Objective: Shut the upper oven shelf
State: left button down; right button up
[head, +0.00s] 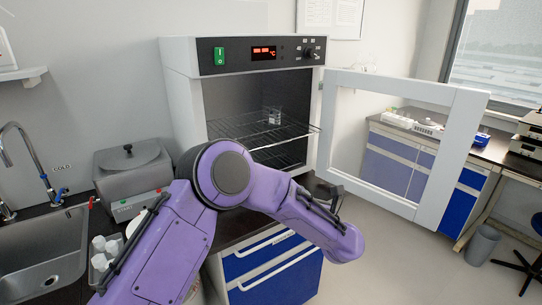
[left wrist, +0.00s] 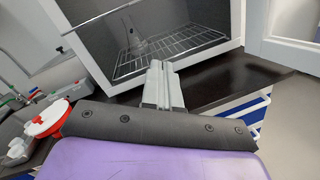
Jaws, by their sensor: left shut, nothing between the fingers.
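The oven (head: 180,95) stands on the dark counter with its door (head: 470,130) swung wide open to the right. The upper oven shelf (head: 240,130) is a wire rack, and its front edge sticks out past the oven opening. A lower wire rack (head: 285,156) is below it; a rack (left wrist: 185,45) also shows in the left wrist view. My left gripper (left wrist: 160,68) is shut and empty in front of the oven opening. In the head view my purple arm hides most of it.
A grey lidded bath (head: 130,170) and a sink (head: 40,255) are left of the oven. The open door, with its window frame, takes up the space at the right. Blue drawers (head: 275,265) are under the counter. A red-and-white lidded item (left wrist: 45,120) is at the left.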

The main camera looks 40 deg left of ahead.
aim_at(265, 147)
pick_arm(q)
notch_tip(265, 147, up, 8)
jog(key=a+n+g+y, duration=0.1)
jog(key=a+n+g, duration=0.15)
jog(key=n, duration=0.55)
jog(key=shift+g, duration=0.35)
jog(key=p+x, duration=0.6)
jog(key=x, duration=0.5)
jog(key=shift+w+a+f, duration=0.15)
jog(key=shift+w+a, duration=0.25)
jog(key=shift+a, duration=0.15)
jog(key=shift+f, duration=0.15)
